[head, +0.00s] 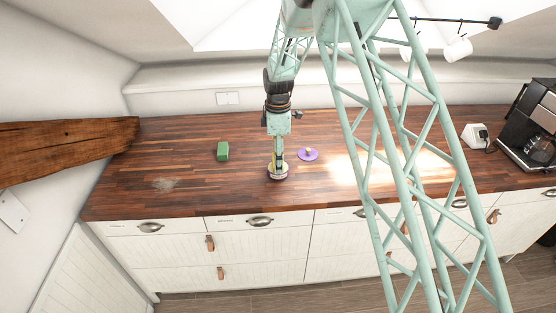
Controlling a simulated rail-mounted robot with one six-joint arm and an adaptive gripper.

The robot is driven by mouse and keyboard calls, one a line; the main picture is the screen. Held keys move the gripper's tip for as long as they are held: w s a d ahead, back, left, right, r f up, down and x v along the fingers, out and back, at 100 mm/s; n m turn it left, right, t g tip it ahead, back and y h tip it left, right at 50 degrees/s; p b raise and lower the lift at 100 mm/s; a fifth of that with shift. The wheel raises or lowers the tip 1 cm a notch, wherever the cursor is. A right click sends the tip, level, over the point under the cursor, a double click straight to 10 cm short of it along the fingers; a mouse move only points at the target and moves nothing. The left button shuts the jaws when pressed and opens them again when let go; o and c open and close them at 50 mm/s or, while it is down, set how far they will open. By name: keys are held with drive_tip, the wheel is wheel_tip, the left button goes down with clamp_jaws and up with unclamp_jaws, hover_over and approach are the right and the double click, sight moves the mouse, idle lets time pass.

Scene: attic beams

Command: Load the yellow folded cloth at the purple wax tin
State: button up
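My gripper (278,162) points straight down over the wooden counter, right above a small round tin (277,175) with a pale and purplish side. The fingers reach down to or into the tin's top; I cannot tell whether they touch it. A flat purple disc (314,155) with a small yellowish knob lies on the counter just right of the tin, apart from it; it looks like a lid. I cannot make out the yellow folded cloth; the fingertips and the tin's inside are too small and partly hidden. Whether the fingers are open or shut does not show.
A grey dusty smudge (164,184) marks the wood farther left. A wooden beam (60,150) juts in at left. A coffee machine (534,125) and white box (475,136) stand at right.

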drive_tip(key=shift+f+b, duration=0.3)
drive_tip(key=shift+f, duration=0.05)
idle(2.3)
drive_tip(key=shift+r, duration=0.1)
drive_tip(key=shift+r+p, duration=1.15)
drive_tip(key=shift+r, duration=2.3)
drive_tip(key=s+d+f+m+b, duration=0.1)
drive_tip(key=s+d+m+b, duration=0.1)
drive_tip(key=d+m, duration=0.4)
drive_tip(key=s+d+f+m+b, duration=0.2)
drive_tip(key=d+m, duration=0.3)
drive_tip(key=d, duration=0.4)
drive_tip(key=s+d+f+m+b, duration=0.1)
drive_tip(key=s+d+m+b, duration=0.1)
drive_tip(key=d+m, duration=0.4)
drive_tip(key=shift+s+d+f+m, duration=0.15)
drive_tip(key=shift+s+d+m, duration=0.15)
drive_tip(key=shift+s+d, duration=0.65)
drive_tip(key=shift+s+d+f+m+b, duration=0.15)
drive_tip(key=shift+s+d+m+b, duration=0.25)
drive_tip(key=shift+d+m, duration=0.35)
